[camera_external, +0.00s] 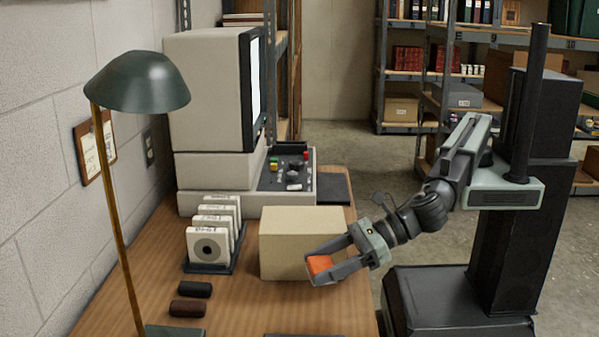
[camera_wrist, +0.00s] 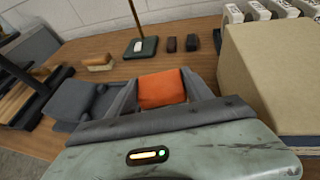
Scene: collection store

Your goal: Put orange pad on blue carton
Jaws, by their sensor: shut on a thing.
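My gripper (camera_external: 313,269) is shut on the orange pad (camera_external: 319,264), which sits between its two fingers. The pad also shows between the fingers in the wrist view (camera_wrist: 162,88). No carton that looks blue is in view on the table. The gripper and pad are in front of the tan carton's right part in the outside view, apparently beside it and above the table. The exact gap is unclear.
On the table (camera_external: 240,300) stand a rack of labelled reels (camera_external: 208,247), two dark small blocks (camera_external: 188,308), a green lamp (camera_external: 138,83) and a computer (camera_external: 210,95). In the wrist view, a grey desk tool (camera_wrist: 75,103) and a brush (camera_wrist: 99,62) lie to the left.

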